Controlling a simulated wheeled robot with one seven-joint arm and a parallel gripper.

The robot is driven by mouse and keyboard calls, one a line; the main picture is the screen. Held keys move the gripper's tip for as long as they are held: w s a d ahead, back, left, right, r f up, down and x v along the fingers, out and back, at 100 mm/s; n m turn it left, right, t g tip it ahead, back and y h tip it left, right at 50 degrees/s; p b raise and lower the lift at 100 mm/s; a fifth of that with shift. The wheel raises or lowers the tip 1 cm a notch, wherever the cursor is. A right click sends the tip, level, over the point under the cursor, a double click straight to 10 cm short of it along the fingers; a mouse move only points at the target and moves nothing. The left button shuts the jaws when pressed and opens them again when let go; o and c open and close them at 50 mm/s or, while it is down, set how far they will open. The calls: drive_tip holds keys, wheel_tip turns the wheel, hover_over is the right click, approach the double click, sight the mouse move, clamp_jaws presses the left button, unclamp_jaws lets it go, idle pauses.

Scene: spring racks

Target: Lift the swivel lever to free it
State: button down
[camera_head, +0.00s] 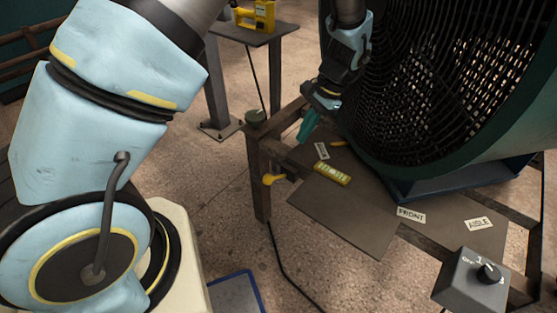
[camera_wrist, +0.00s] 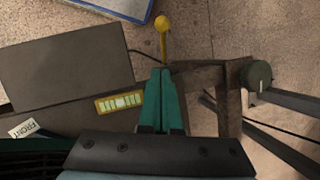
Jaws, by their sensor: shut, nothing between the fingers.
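A yellow lever with a rounded end (camera_head: 273,179) sticks out from the near side of the dark frame, just below its top. It also shows in the wrist view (camera_wrist: 162,35), past the fingertips, with its knob pointing away from the frame. I take it for the swivel lever; its pivot is hard to make out. My gripper (camera_head: 303,137) is above the frame's left part, up and right of the lever in the head view. In the wrist view its teal fingers (camera_wrist: 161,72) are together and empty, pointing toward the lever, with a gap in between.
A large dark fan with a wire guard (camera_head: 425,85) stands right behind my gripper. A post with a green cap (camera_head: 255,117) rises at the frame's corner. A switch box (camera_head: 462,278) sits at front right.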

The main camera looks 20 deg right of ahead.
drive_tip(key=p, duration=0.1)
approach(273, 178)
wheel_tip(273, 178, down, 4)
drive_tip(key=w+d, duration=0.2)
drive_tip(key=a, duration=0.1)
drive_tip(key=s+a+f+p, duration=0.1)
drive_tip(key=shift+a+f, duration=0.25)
drive_tip(key=shift+a, duration=0.15)
drive_tip(key=shift+a+f, duration=0.35)
drive_tip(key=shift+a, duration=0.15)
drive_tip(key=shift+s+a+f, duration=0.2)
drive_tip(key=shift+a+f, duration=0.2)
drive_tip(key=shift+a, duration=0.25)
